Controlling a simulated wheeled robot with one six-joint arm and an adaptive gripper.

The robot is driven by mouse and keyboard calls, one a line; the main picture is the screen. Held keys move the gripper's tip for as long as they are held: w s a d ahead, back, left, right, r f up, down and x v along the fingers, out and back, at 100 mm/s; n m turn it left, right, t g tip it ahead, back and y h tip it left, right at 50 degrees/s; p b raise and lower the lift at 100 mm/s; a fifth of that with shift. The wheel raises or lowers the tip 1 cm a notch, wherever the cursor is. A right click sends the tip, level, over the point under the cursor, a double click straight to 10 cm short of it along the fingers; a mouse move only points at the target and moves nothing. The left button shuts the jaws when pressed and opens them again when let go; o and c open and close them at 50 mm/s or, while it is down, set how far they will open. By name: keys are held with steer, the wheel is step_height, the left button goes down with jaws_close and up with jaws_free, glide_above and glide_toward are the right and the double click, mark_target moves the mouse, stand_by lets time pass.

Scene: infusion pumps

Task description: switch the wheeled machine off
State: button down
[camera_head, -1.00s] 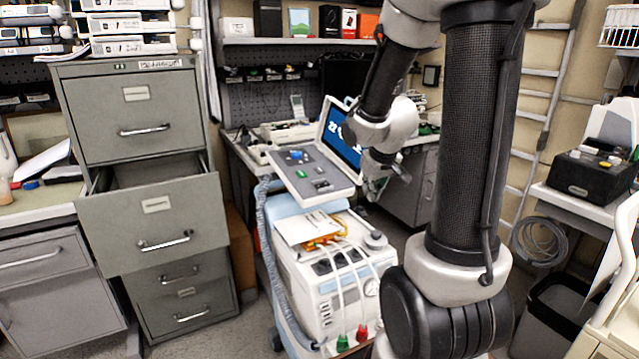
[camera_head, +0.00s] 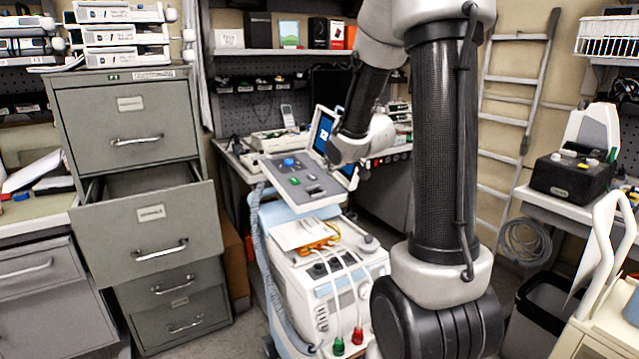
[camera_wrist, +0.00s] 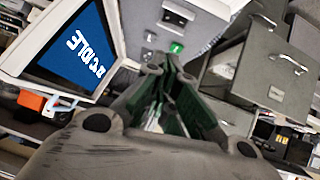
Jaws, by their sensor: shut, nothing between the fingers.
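The wheeled machine (camera_head: 325,285) is a white and pale blue cart with a grey tilted control panel (camera_head: 300,180) on top. The panel carries a blue knob (camera_head: 290,162), a green button (camera_head: 295,181) and dark controls. My gripper (camera_wrist: 169,68) is shut and empty, pointing toward the panel beside the screen. The green button (camera_wrist: 176,47) shows just beyond the fingertips; I cannot tell whether they touch. The head view hides the fingertips.
A grey filing cabinet (camera_head: 130,140) with one drawer pulled out stands left of the machine. A workbench and shelf are behind. A ladder (camera_head: 510,120), a black box device (camera_head: 575,178) and a bin (camera_head: 545,320) are at the right. A hose (camera_head: 268,260) hangs along the machine's left side.

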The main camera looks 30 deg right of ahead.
glide_above(315, 192)
steer(key=s, duration=0.2)
steer(key=f, duration=0.5)
steer(key=shift+w+d, duration=0.2)
steer(key=shift+d, duration=0.1)
step_height(315, 192, down, 3)
steer(key=shift+w+d+r, duration=0.1)
steer(key=shift+d+r, duration=0.05)
steer(key=shift+r, duration=0.05)
steer(key=shift+w+d+f, duration=0.1)
steer(key=shift+w+f, duration=0.05)
steer(key=shift+f, duration=0.4)
steer(key=shift+d+f, duration=0.1)
steer(key=shift+f, duration=0.2)
steer(key=shift+a+r, duration=0.1)
steer(key=shift+a, duration=0.7)
